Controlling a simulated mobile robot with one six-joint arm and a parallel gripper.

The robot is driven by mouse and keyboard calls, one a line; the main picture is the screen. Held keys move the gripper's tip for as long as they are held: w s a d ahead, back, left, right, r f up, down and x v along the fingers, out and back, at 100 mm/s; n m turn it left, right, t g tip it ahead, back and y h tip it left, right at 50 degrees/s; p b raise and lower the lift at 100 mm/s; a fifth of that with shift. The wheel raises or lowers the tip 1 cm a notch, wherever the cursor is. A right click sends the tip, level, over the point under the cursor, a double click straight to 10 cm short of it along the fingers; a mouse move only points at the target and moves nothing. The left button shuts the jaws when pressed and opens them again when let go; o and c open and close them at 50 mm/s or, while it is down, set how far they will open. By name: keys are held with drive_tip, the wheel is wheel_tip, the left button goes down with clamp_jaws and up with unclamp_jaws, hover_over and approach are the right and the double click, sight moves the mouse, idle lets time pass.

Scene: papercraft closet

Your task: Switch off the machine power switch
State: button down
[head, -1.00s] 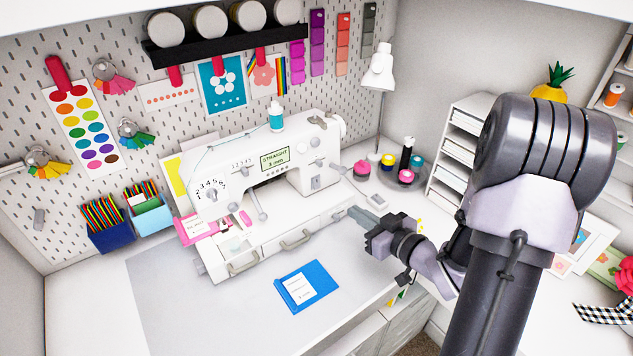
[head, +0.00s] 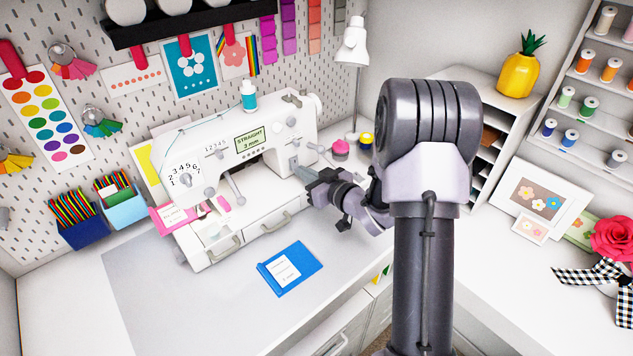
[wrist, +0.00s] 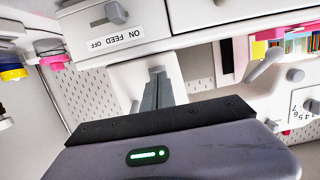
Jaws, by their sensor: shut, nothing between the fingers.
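A white sewing machine (head: 215,150) stands against the pegboard, with a display reading "STRAIGHT 3 mm" (head: 250,139). My gripper (head: 297,168) is shut and empty near the lower right part of the machine. In the wrist view the shut fingertips (wrist: 157,74) lie over a pale machine surface; I cannot tell whether they touch it. A grey slider (wrist: 108,15) with a label reading "ON FEED OFF" (wrist: 115,40) shows at the top of that view. I cannot make out a switch marked as power. My arm hides the area right of the machine.
A blue notebook (head: 290,268) lies in front of the machine. Pink and yellow pots (head: 340,147) and a white lamp (head: 352,42) stand behind my gripper. Pencil boxes (head: 78,228) stand at the left. The front left of the table is clear.

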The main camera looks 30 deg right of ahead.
drive_tip(key=shift+w+a+f, duration=0.1)
drive_tip(key=shift+w, duration=0.4)
drive_tip(key=shift+f, duration=0.1)
